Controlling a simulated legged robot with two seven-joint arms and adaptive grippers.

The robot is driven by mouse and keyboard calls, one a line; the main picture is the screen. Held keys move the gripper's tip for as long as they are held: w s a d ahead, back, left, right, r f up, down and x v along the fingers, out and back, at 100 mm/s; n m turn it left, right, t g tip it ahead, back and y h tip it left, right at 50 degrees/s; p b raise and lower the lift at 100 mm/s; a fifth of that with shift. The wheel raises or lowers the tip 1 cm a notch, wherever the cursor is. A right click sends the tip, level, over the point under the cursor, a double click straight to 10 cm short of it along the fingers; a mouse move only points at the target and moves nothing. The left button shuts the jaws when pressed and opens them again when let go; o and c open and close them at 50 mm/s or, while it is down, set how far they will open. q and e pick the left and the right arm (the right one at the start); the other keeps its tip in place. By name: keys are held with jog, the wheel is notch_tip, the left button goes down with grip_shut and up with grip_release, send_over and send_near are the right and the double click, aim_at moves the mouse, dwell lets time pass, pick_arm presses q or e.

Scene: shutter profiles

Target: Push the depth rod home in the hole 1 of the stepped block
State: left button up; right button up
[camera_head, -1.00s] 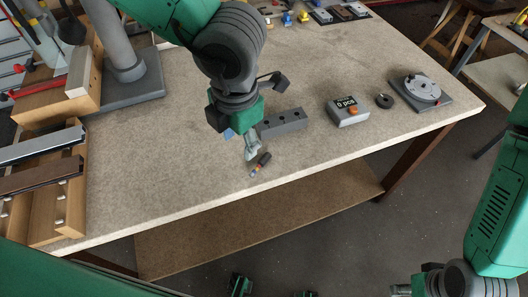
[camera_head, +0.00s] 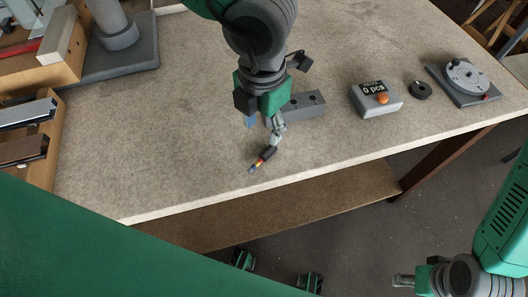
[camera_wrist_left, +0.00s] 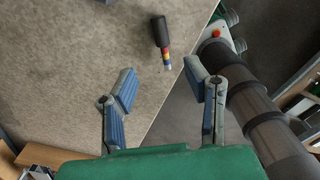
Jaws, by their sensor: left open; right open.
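The depth rod (camera_head: 262,160) is a short dark rod with coloured bands near one end. It lies on the table close to the front edge; it also shows in the left wrist view (camera_wrist_left: 161,36). My left gripper (camera_head: 264,130) is open and points down at the rod's dark end. In the left wrist view, the rod lies beyond the spread fingertips (camera_wrist_left: 160,76), with nothing between them. The stepped block (camera_head: 305,106) is grey with holes in its top, just behind my left gripper, which partly hides it. My right gripper (camera_head: 402,281) is open and empty at the lower right, off the table.
A grey counter box (camera_head: 376,99) reading "0 pcs", a black ring (camera_head: 420,90) and a round dial fixture (camera_head: 465,80) stand to the right. Profiles on a wooden rack (camera_head: 28,130) stand at the left. The table (camera_head: 170,130) is clear left of the rod.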

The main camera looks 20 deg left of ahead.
aim_at(266, 153)
pick_arm(q)
jog(key=f, duration=0.2)
jog(key=d+f, duration=0.1)
jog(key=f, duration=0.2)
jog(key=shift+w+f+b, duration=0.1)
jog(key=shift+b, duration=0.2)
jog(key=f, duration=0.4)
jog(key=shift+w+a+f, duration=0.1)
jog(key=shift+a+f, duration=0.25)
jog(key=shift+a, duration=0.05)
jog(key=shift+d, duration=0.25)
grip_shut()
